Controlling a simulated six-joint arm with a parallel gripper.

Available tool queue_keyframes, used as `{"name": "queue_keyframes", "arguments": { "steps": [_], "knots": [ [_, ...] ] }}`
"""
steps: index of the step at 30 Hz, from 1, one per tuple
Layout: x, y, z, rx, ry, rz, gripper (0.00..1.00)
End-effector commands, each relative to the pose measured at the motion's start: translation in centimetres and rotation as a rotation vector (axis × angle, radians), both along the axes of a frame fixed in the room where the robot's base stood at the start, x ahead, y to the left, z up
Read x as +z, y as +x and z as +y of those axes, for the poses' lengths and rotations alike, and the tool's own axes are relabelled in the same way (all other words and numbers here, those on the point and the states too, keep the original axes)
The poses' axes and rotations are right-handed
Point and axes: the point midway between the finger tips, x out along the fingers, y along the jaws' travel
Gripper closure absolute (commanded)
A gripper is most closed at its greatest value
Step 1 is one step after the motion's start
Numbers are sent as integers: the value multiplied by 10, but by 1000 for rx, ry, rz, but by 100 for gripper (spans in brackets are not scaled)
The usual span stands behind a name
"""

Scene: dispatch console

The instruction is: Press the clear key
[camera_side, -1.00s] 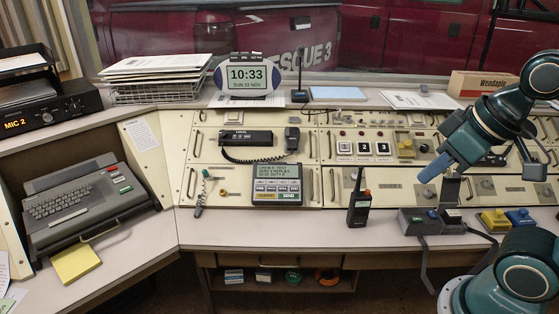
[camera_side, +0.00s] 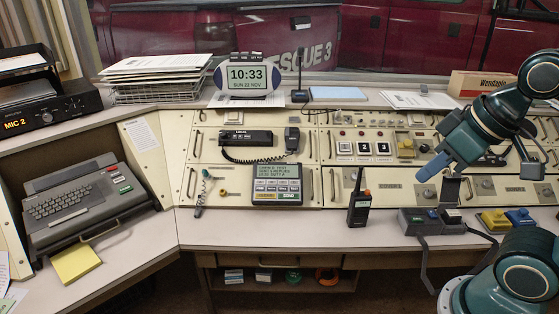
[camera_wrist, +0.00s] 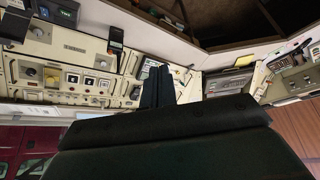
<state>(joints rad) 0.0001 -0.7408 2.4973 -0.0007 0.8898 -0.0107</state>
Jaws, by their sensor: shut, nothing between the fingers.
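A grey message unit (camera_side: 277,184) with a small green lit screen and rows of pale keys stands at the middle of the console in the side view. Its lowest row has a yellowish key and a green one marked SEND. The other key labels are too small to read, so I cannot tell which one is clear. My gripper (camera_side: 428,172) is shut and empty, with blue-grey fingertips. It hangs in front of the right panel, well right of the unit and touching nothing that I can see. In the wrist view its dark fingers (camera_wrist: 157,86) point up the picture.
A handheld radio (camera_side: 360,205) stands upright between the message unit and my gripper. A corded handset (camera_side: 291,140) is above the unit. A grey switch box (camera_side: 412,224) lies below my gripper. A grey keyboard machine (camera_side: 82,205) is at left. The desk before the unit is clear.

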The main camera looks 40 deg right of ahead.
Motion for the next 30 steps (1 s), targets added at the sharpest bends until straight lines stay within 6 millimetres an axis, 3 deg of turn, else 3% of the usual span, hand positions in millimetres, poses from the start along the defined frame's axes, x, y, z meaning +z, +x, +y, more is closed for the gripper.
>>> {"name": "queue_keyframes", "arguments": {
  "steps": [5,11,30],
  "knots": [
    [1,15,1,39,-19,-14,100],
    [2,45,2,124,-62,-46,100],
    [-15,171,9,459,-259,-196,100]
  ]
}}
